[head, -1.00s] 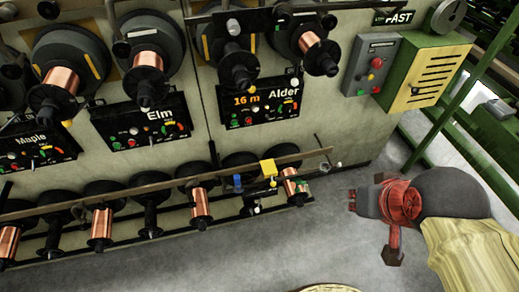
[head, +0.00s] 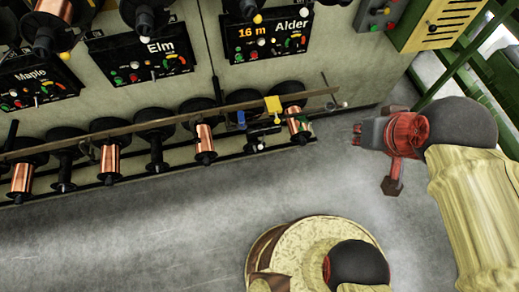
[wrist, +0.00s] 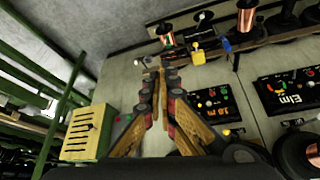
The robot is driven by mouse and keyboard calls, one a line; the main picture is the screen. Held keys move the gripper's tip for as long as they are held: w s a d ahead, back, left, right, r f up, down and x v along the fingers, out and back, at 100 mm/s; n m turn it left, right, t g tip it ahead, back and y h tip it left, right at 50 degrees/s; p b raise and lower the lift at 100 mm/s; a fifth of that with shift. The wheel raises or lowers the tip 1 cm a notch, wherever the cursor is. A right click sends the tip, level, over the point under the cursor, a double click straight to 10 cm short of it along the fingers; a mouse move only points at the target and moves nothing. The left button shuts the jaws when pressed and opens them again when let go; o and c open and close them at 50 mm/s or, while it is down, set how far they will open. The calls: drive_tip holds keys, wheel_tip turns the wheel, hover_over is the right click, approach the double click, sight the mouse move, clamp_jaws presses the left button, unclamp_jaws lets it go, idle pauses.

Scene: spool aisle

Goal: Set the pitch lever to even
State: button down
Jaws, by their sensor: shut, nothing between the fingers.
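Black control panels labelled Maple (head: 38,84), Elm (head: 140,60) and Alder (head: 268,43) are on the machine's pale front, with small knobs, buttons and levers. The Alder panel shows "16 m". No label for a pitch lever is readable, so I cannot tell which lever it is or its setting. In the wrist view the Elm panel (wrist: 282,92) and the Alder panel (wrist: 214,108) lie right of the fingers. My gripper (head: 356,134) is shut and empty, right of and below the Alder panel in the head view, apart from it. Its fingers also show in the wrist view (wrist: 151,72).
A long rail (head: 60,138) with copper spools (head: 204,138) runs low along the machine, carrying a yellow block (head: 273,104) and a blue block (head: 241,118). A yellow-green vented box (head: 440,22) and green railings (head: 462,62) stand right. Grey floor (head: 150,225) is open in front.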

sight(260, 147)
drive_tip(key=c, duration=2.6)
unclamp_jaws()
